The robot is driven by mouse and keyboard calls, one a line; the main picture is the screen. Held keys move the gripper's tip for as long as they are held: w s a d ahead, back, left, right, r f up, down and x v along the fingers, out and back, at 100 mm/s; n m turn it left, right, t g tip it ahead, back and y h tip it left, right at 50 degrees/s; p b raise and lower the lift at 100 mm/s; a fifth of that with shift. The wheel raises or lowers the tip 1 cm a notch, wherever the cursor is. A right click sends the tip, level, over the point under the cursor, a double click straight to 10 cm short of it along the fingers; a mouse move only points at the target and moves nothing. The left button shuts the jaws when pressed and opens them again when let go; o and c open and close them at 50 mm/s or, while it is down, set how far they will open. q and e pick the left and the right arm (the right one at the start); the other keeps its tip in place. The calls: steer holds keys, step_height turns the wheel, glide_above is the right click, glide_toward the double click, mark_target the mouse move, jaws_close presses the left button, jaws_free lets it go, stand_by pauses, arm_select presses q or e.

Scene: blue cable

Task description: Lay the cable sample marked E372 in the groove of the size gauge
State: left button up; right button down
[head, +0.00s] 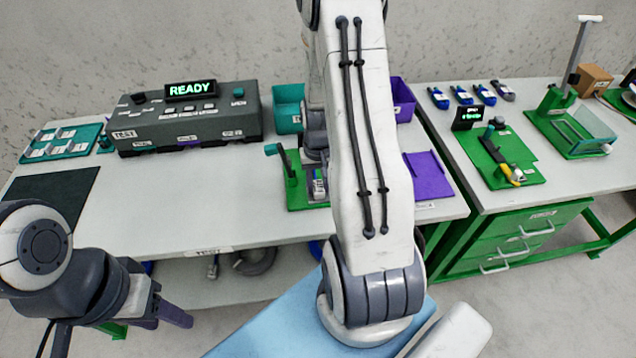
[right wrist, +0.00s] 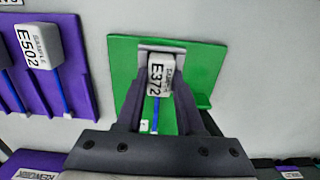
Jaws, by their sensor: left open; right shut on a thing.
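The E372 sample (right wrist: 160,75) is a light grey block with a black-on-white label, and a blue cable (right wrist: 155,115) runs from it. My right gripper (right wrist: 161,88) is shut on it, one dark finger on each side. It is over the green size gauge (right wrist: 207,62), against a grey piece of the gauge. The fingers and block hide the groove, so I cannot tell if the cable lies in it. In the head view the gauge (head: 295,200) is partly hidden behind my right arm. My left gripper (head: 172,312) is open and empty before the table's front edge.
A purple rack (right wrist: 75,85) beside the gauge holds a sample marked E502 (right wrist: 40,45). In the head view a grey tester reading READY (head: 185,125), a teal bin (head: 288,108) and a purple bin (head: 403,100) stand behind.

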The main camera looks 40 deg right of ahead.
steer(key=shift+c, duration=2.2)
jaws_free()
steer(key=shift+r, duration=0.1)
steer(key=shift+r+p, duration=3.65)
steer(key=shift+r, duration=0.3)
